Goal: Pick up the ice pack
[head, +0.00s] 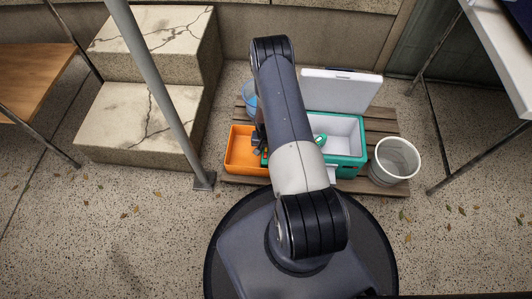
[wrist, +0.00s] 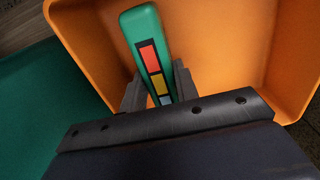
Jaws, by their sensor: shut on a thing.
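My gripper (wrist: 160,84) is shut on a long green slab (wrist: 138,24) with red, yellow and blue squares along its face. It appears to be the ice pack, though its lower end is hidden behind my gripper. In the wrist view, the slab is between the two dark fingers, with the orange bin (wrist: 232,45) around and behind it. I cannot tell whether it touches the bin. In the head view, my gripper (head: 260,150) is at the bin's right side, mostly hidden by my arm, and only a bit of green and red shows there.
The orange bin stands left of an open teal cooler (head: 347,170) on a wooden pallet (head: 382,125). A small green item (head: 320,140) shows in the cooler. A white bucket (head: 394,160) stands right, a blue bucket (head: 249,97) behind the bin. A grey post (head: 160,90) rises left.

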